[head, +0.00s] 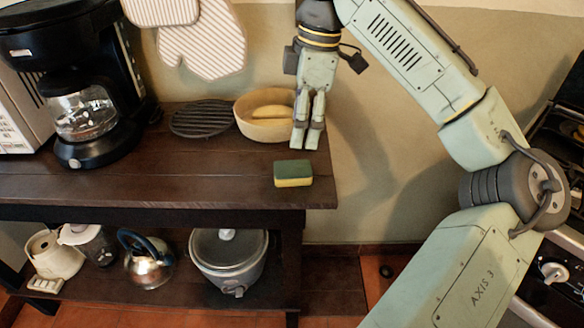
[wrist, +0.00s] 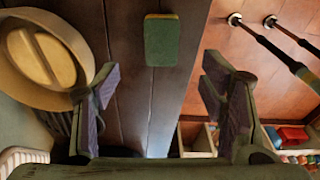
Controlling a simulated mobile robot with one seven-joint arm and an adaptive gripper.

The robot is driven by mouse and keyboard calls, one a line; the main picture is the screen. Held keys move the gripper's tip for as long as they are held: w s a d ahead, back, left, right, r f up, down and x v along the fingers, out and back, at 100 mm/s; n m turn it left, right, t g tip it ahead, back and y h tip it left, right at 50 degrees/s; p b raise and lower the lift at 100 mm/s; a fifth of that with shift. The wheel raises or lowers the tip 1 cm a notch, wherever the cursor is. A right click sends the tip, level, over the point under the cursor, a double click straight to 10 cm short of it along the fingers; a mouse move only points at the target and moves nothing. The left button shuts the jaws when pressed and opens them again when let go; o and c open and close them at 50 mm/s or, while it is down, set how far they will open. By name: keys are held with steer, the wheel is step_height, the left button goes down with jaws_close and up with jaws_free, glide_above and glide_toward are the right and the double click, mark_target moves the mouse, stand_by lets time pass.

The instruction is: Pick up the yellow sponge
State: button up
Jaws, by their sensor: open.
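The yellow sponge (head: 293,174) has a green top and a yellow lower side. It lies on the dark wooden shelf top near its front right corner. My gripper (head: 307,138) hangs above the shelf, behind the sponge in the head view, with its fingers pointing down. In the wrist view the sponge (wrist: 161,40) shows its green face at the top middle, ahead of and between the two open fingers (wrist: 160,95). The gripper is open and nothing is between the fingers. The sponge is in full view and apart from the fingers.
A yellow bowl (head: 258,130) with a yellow item inside stands just left of my gripper. A black round trivet (head: 205,118) and a coffee maker (head: 85,110) are further left. The shelf top (head: 200,185) left of the sponge is clear. The shelf's right edge is close.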

mark_target(293, 168)
steer(key=f, duration=0.3)
steer(key=a+f+p, duration=0.1)
steer(key=f, duration=0.5)
steer(key=shift+s+a+f, duration=0.2)
steer(key=shift+f, duration=0.15)
steer(key=c, duration=0.8)
